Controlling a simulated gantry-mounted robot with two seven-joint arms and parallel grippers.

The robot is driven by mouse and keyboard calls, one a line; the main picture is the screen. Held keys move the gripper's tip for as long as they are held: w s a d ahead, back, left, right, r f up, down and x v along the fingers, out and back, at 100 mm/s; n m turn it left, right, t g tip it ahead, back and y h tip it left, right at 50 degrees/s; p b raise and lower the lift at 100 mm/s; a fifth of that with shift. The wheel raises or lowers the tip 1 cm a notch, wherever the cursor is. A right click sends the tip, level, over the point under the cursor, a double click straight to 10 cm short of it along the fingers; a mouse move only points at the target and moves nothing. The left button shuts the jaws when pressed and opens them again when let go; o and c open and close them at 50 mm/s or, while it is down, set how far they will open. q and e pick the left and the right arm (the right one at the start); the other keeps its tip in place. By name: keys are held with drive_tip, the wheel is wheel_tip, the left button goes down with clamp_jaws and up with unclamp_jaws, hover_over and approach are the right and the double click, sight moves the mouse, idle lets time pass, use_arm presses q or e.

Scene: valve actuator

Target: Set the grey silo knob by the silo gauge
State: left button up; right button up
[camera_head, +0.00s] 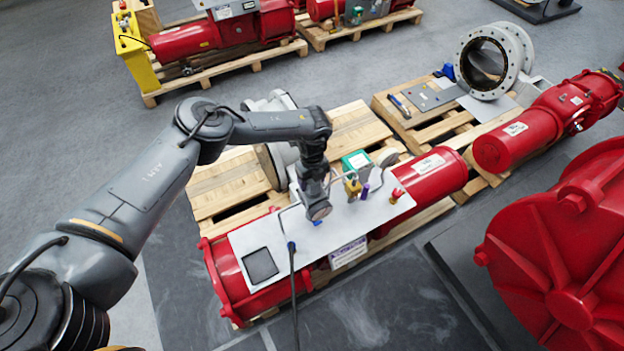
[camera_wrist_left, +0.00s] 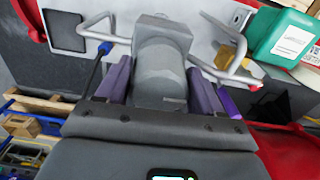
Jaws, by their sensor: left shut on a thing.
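The grey silo knob (camera_wrist_left: 160,68) fills the upper middle of the left wrist view, a blocky grey piece with a rounded front. My left gripper (camera_wrist_left: 158,88) has its purple fingers on both sides of it and is shut on it. In the head view, my left gripper (camera_head: 318,208) is at the light grey panel (camera_head: 330,232), between bent metal pipes. Its fingers and the knob cannot be made out there. A dark square (camera_head: 260,265) sits at the panel's left end; I cannot tell whether it is the silo gauge, and no reading is legible. My right gripper is out of view.
A black hose (camera_head: 293,290) hangs from a blue connector. Red actuators on pallets surround the panel.

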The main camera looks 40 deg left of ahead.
use_arm(q)
drive_tip(key=shift+n, duration=0.3)
drive_tip(key=n, duration=0.2)
drive_tip(key=n+p, duration=0.1)
drive_tip(key=n, duration=0.2)
drive_tip(key=shift+s+r+p, duration=0.1)
drive_tip(key=shift+s+p, duration=0.1)
drive_tip(key=shift+p, duration=0.1)
drive_tip(key=n+p, duration=0.1)
drive_tip(key=n, duration=0.2)
drive_tip(key=shift+n, duration=0.4)
drive_tip(key=shift+d+n+p, duration=0.1)
drive_tip(key=shift+n+p, duration=0.5)
drive_tip(key=shift+n, duration=0.6)
drive_tip(key=o, duration=1)
drive_tip(key=shift+c, duration=0.2)
wheel_tip(320, 180, up, 11)
drive_tip(key=shift+f, duration=0.15)
